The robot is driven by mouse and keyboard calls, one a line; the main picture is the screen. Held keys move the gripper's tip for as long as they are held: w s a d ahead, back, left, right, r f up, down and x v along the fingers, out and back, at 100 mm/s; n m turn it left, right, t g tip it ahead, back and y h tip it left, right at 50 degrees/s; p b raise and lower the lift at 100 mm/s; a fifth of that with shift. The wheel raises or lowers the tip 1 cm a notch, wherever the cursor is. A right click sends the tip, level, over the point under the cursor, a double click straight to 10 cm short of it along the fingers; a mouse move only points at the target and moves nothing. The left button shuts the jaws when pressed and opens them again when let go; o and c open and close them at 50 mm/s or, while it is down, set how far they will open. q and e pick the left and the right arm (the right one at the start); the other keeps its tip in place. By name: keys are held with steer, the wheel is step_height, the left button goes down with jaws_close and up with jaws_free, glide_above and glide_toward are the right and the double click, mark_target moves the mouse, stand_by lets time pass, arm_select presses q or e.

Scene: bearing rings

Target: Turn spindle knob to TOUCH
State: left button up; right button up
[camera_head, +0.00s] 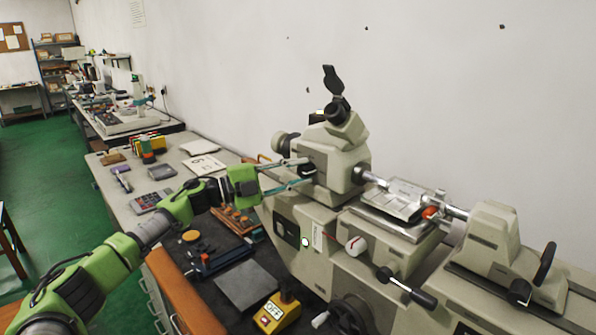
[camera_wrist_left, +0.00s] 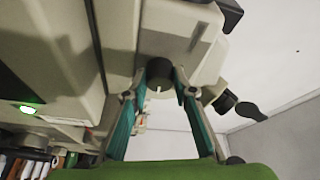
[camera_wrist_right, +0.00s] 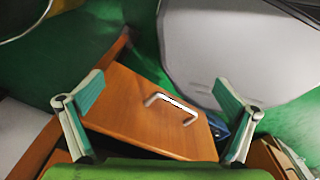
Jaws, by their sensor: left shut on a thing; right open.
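The spindle knob (camera_wrist_left: 159,72) is a dark round knob with a short white mark on its face, on the side of the beige machine head (camera_head: 340,150). My left gripper (camera_wrist_left: 165,84) is shut on it, one fingertip at each side. In the head view my left gripper (camera_head: 307,172) reaches the machine from the left, and its fingertips largely hide the knob. No lettering around the knob is readable. My right gripper (camera_wrist_right: 157,108) is open and empty, facing an orange wooden drawer front; it is not in the head view.
The drawer front (camera_wrist_right: 135,110) has a metal handle (camera_wrist_right: 170,105). Below the left arm, the bench holds a grey plate (camera_head: 245,285), a yellow switch box (camera_head: 277,312) and wooden blocks (camera_head: 240,220).

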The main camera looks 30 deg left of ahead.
arm_select(q)
steer(key=shift+m+g, duration=0.3)
steer(key=shift+m, duration=0.3)
steer(key=o, duration=1.1)
